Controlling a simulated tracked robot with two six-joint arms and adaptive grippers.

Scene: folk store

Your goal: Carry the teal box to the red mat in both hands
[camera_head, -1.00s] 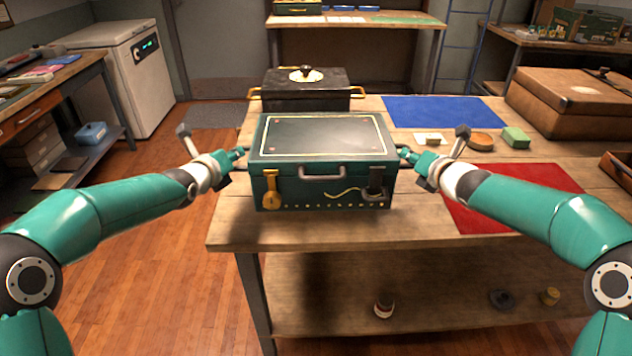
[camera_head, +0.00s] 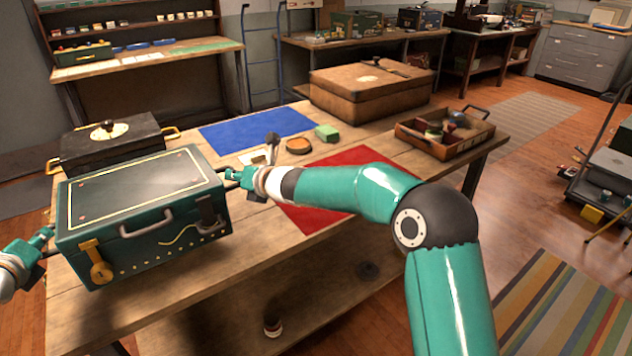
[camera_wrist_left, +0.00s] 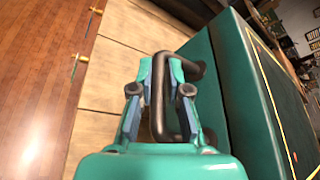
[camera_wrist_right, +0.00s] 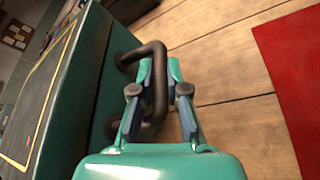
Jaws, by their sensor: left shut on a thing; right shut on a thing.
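The teal box (camera_head: 150,225), with a dark framed lid, front handle and brass latch, is level at the near left of the table. I cannot tell whether its underside touches the wood. My left gripper (camera_head: 45,238) is shut on the box's left side handle, clear in the left wrist view (camera_wrist_left: 160,95). My right gripper (camera_head: 230,175) is shut on the right side handle, also seen in the right wrist view (camera_wrist_right: 155,95). The red mat (camera_head: 310,215) lies to the right of the box, partly hidden behind my right arm; its edge shows in the right wrist view (camera_wrist_right: 295,75).
A black chest (camera_head: 110,145) with brass handles stands close behind the box. A brown case (camera_head: 370,90) and a wooden tray (camera_head: 445,140) are further right.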

